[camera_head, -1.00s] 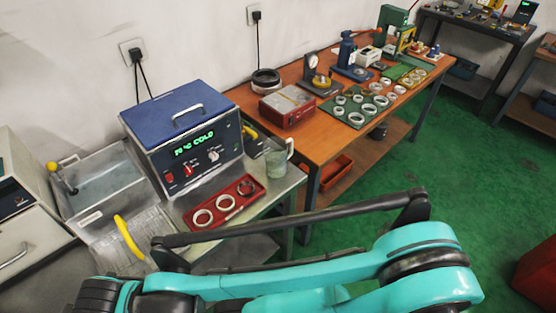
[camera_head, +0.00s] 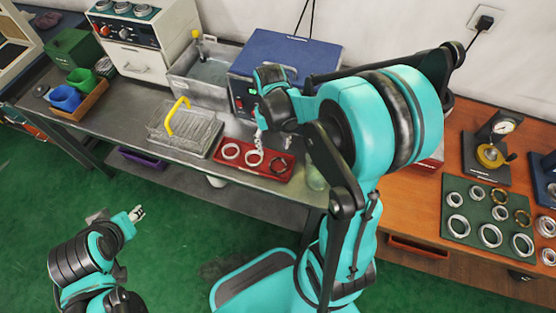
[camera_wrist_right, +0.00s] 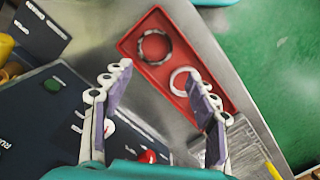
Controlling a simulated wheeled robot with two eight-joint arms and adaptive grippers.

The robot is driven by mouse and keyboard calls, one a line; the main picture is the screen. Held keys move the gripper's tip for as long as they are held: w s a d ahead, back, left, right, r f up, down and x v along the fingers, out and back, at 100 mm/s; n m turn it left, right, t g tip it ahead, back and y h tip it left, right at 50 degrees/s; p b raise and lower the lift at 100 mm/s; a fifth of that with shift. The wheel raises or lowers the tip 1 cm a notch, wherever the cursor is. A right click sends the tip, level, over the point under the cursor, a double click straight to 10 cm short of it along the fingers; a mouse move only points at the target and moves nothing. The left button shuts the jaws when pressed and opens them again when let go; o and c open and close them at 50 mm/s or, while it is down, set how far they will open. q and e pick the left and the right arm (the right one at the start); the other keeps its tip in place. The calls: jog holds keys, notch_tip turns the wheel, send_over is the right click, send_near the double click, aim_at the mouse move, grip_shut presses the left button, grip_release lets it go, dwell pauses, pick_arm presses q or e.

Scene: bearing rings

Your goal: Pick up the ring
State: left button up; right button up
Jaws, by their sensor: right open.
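A red tray (camera_head: 229,168) on the steel bench holds two pale rings, the left ring (camera_head: 231,151) and the middle ring (camera_head: 253,159), and a dark ring (camera_head: 280,167) at its right end. My right gripper (camera_head: 259,141) points down over the tray, close to the middle ring and partly in front of it. In the right wrist view my right gripper (camera_wrist_right: 163,80) is open with nothing between its fingers. My left gripper (camera_head: 138,213) is low at the left, away from the bench.
A blue-lidded heater (camera_head: 285,55) stands behind the tray, partly hidden by my right arm. A wire basket with a yellow handle (camera_head: 176,116) and a water tank (camera_head: 205,72) are left of it. A glass jar (camera_head: 316,178) stands close right of the tray.

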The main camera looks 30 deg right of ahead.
aim_at(278, 164)
jog(key=shift+d+f, duration=0.35)
jog(key=shift+d, duration=0.1)
jog(key=shift+s+d+f+g, duration=0.1)
jog(key=shift+s+f+g, duration=0.05)
jog(key=shift+f+g, duration=0.15)
notch_tip(278, 164, down, 3)
jog(key=shift+s+r+b, duration=0.1)
jog(key=shift+b, duration=0.4)
jog(key=f+b, duration=0.1)
jog(key=f, duration=0.2)
jog(key=s+f+b, duration=0.1)
jog(key=f, duration=0.1)
jog(key=shift+a+b, duration=0.2)
jog(key=shift+b, duration=0.1)
jog(key=shift+r, duration=0.1)
jog(key=c, duration=0.8)
